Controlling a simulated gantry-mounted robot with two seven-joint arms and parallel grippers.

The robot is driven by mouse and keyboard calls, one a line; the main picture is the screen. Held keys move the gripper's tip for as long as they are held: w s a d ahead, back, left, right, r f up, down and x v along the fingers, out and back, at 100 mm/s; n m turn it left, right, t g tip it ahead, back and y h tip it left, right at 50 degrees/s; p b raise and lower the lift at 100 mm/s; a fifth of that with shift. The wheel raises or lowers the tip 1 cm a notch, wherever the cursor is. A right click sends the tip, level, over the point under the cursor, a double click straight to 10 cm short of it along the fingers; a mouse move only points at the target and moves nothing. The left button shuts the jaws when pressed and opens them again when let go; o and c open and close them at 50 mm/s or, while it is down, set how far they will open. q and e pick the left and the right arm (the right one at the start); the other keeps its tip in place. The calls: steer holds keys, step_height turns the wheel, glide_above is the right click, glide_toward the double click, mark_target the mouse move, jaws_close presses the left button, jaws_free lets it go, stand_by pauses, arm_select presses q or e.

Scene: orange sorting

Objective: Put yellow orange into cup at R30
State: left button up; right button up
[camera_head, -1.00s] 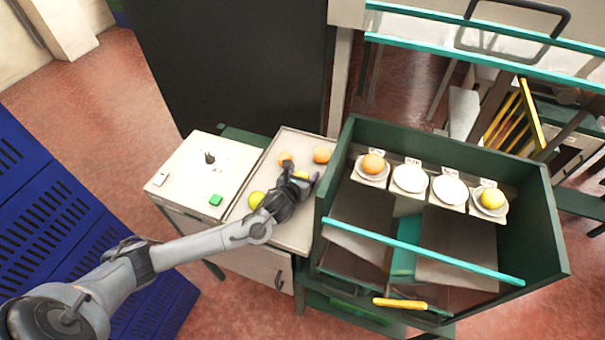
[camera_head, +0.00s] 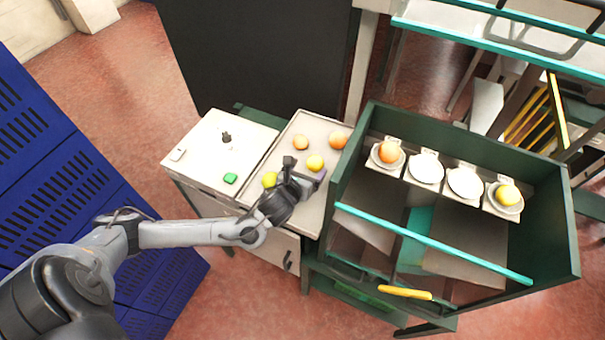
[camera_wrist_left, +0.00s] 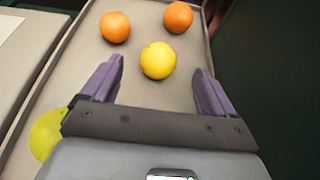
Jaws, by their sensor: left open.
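A yellow orange (camera_head: 315,162) lies on the grey tray (camera_head: 296,130). In the left wrist view this yellow orange (camera_wrist_left: 158,61) sits just ahead of the space between my open fingers. A second yellow orange (camera_head: 270,179) lies closer to the front, beside my left gripper (camera_head: 305,173); the wrist view shows it (camera_wrist_left: 46,134) partly hidden by the gripper body. My left gripper (camera_wrist_left: 158,88) is open and empty. Several white cups stand in a row in the green bin; the two middle ones (camera_head: 426,169) (camera_head: 464,183) are empty. The labels are too small to read. My right gripper is not in view.
Two orange-coloured oranges (camera_head: 300,142) (camera_head: 338,140) lie at the back of the tray. The left end cup holds an orange one (camera_head: 389,152), the right end cup a yellow one (camera_head: 507,195). The bin's green wall (camera_head: 347,160) rises right of the tray.

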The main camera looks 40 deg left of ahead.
arm_select(q)
steer(key=shift+v, duration=1.1)
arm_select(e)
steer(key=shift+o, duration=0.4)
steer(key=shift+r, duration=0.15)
arm_select(q)
steer(key=shift+s+d+r, duration=0.1)
steer(key=shift+s+r, duration=0.05)
steer(key=shift+s, duration=0.15)
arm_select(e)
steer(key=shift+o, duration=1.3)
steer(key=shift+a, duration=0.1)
arm_select(q)
steer(key=shift+s, duration=0.2)
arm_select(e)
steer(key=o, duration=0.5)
arm_select(q)
steer(key=shift+d+r, duration=0.1)
